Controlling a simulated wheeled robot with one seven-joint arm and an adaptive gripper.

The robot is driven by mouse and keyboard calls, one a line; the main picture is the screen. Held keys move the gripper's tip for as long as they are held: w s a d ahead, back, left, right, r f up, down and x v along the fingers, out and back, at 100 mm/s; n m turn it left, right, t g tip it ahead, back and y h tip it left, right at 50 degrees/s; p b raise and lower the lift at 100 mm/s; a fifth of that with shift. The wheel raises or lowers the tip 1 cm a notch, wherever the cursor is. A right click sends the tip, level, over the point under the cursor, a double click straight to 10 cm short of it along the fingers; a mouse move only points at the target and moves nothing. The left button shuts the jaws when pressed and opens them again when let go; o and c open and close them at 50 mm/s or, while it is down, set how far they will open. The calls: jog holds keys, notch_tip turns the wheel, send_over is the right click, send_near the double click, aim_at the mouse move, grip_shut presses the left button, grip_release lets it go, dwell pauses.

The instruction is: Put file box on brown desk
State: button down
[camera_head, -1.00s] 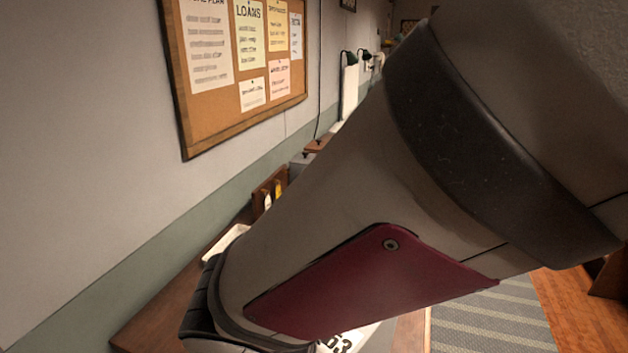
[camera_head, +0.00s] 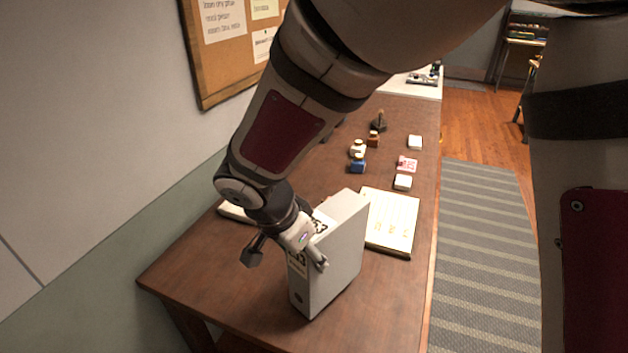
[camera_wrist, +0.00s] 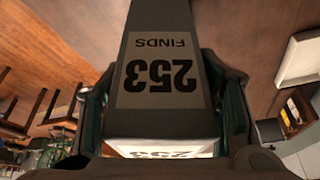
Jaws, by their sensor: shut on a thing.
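The file box (camera_head: 338,262) is a white-grey upright box with "253" labels. In the head view it stands upright over the near part of the brown desk (camera_head: 235,300); I cannot tell for sure whether its base touches the top. My gripper (camera_head: 312,250) is at the box's upper left side and is shut on it. In the wrist view the file box's labelled face (camera_wrist: 165,75) fills the middle, with dark fingers on both sides of it. The box's far lower side is hidden.
Ink bottles (camera_head: 358,163), small white blocks (camera_head: 403,182) and a stamp (camera_head: 379,122) stand farther back. A pale tray (camera_head: 234,211) is near the wall. The desk's near end and right edge strip are bare.

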jog(key=shift+f, duration=1.4)
jog(key=shift+c, duration=2.3)
grip_release()
jog(key=v, duration=1.1)
jog(key=s+d+r+n+y, duration=0.15)
jog(key=d+r, duration=0.25)
jog(key=d, duration=0.4)
jog(key=s+d+r+n, duration=0.2)
jog(key=d+r, duration=0.2)
jog(key=d, duration=0.3)
jog(key=s+d+r+n+t+y, duration=0.1)
jog(key=s+d+r+n+t, duration=0.1)
jog(key=s+d+n, duration=0.3)
jog(key=shift+s+d, duration=1.85)
jog(key=shift+d, duration=0.65)
jog(key=shift+r+y, duration=0.1)
jog(key=shift+y, duration=0.15)
